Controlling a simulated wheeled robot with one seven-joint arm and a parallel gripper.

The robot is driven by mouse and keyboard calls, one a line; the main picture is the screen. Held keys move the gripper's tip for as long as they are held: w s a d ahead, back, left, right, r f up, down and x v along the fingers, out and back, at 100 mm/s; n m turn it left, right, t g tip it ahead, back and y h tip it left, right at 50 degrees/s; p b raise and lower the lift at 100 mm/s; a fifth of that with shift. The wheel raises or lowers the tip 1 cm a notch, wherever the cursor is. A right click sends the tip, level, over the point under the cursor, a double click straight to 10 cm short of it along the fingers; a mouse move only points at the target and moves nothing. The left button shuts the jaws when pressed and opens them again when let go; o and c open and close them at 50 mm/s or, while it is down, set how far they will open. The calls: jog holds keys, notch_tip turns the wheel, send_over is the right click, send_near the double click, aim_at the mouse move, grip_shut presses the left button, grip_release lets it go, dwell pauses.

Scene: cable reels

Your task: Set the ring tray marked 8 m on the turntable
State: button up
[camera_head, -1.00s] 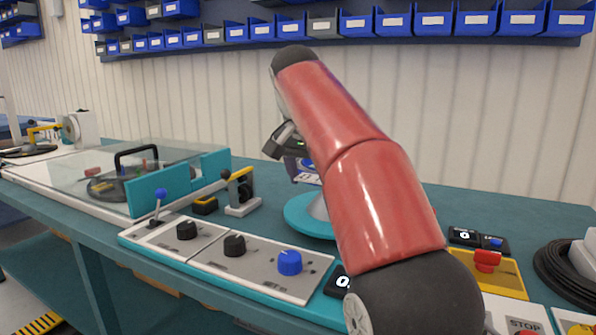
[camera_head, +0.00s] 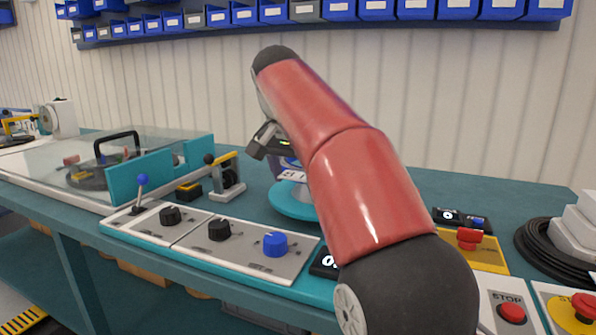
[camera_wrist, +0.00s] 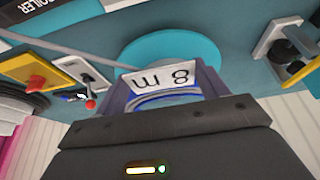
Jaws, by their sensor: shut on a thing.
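The ring tray (camera_wrist: 160,98) shows in the wrist view as a grey-purple holder with a blue ring inside and a white label reading 8 m, upside down. My gripper (camera_wrist: 165,122) is shut on it. In the head view my gripper (camera_head: 266,140) and the tray (camera_head: 290,166) are partly hidden behind my red arm. The turntable (camera_head: 288,204) is a teal disc on the bench, just below the tray in that view. It also shows in the wrist view (camera_wrist: 172,50), beyond the label. I cannot tell whether tray and turntable touch.
A control panel (camera_head: 195,243) with knobs lies in front of the turntable. A lever clamp device (camera_head: 228,180) stands to its left. A yellow box with a red switch (camera_head: 468,240) and a black cable coil (camera_head: 540,250) are at right. Blue bins (camera_head: 375,10) hang behind.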

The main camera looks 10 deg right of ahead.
dwell(0.4)
jog(key=shift+f+b, duration=1.1)
jog(key=shift+f, duration=0.15)
jog(key=shift+f+b, duration=0.75)
jog(key=shift+f, duration=0.35)
